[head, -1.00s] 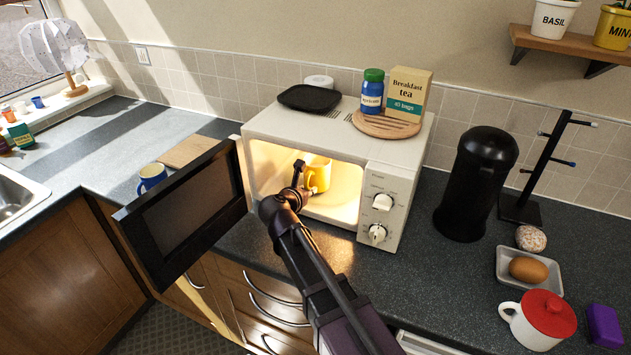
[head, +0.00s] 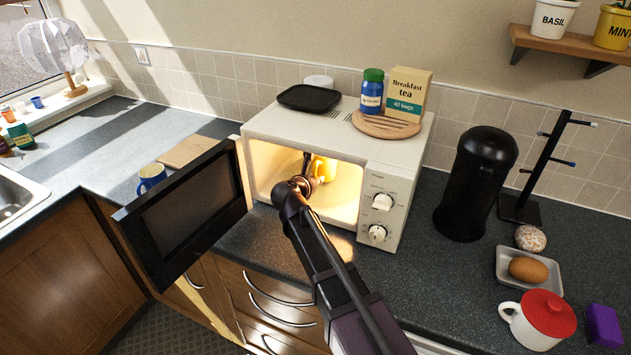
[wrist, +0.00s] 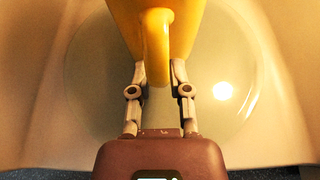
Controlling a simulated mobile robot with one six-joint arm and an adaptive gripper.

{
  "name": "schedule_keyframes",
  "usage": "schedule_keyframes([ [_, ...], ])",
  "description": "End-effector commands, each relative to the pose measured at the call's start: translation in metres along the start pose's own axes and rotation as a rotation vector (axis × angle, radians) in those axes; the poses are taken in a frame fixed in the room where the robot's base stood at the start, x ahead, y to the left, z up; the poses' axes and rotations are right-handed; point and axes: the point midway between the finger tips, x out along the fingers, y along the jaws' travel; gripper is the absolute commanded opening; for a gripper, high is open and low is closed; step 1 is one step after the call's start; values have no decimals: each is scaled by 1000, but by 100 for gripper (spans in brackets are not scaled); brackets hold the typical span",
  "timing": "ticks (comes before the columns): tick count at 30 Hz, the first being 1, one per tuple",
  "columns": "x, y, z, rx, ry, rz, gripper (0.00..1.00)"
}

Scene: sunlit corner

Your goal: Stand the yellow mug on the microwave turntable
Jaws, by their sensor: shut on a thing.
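The yellow mug (head: 325,169) is inside the lit microwave (head: 383,182), partly hidden behind my arm in the head view. In the wrist view the mug (wrist: 187,25) is at the top, with its handle toward me. My gripper (wrist: 158,70) is shut on the mug at its handle side. The round glass turntable (wrist: 90,85) lies below the mug and shows on both sides of it. I cannot tell whether the mug's base touches the turntable. The microwave door (head: 190,210) stands wide open to the left.
A tea box (head: 408,93), a blue jar (head: 371,95) on a round board and a black tray (head: 309,97) sit on the microwave. A black canister (head: 475,185) stands to its right.

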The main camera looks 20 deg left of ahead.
Motion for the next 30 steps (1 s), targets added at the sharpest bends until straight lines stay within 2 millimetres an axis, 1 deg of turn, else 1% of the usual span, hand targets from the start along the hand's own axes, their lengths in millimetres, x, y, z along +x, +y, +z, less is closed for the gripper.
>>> schedule_keyframes([
  [1, 0, 0, -5, -1, -1, 1, 0],
  [2, 0, 0, -6, -1, -1, 1, 0],
  [13, 0, 0, -6, -1, -1, 1, 0],
  [17, 1, 0, -9, -2, -1, 1, 0],
  [18, 1, 0, -9, -1, 0, 1, 30],
  [20, 1, 0, -8, -1, 1, 1, 48],
  [21, 1, 0, -8, -1, 1, 1, 59],
  [30, 0, 1, -8, -1, 1, 1, 59],
])
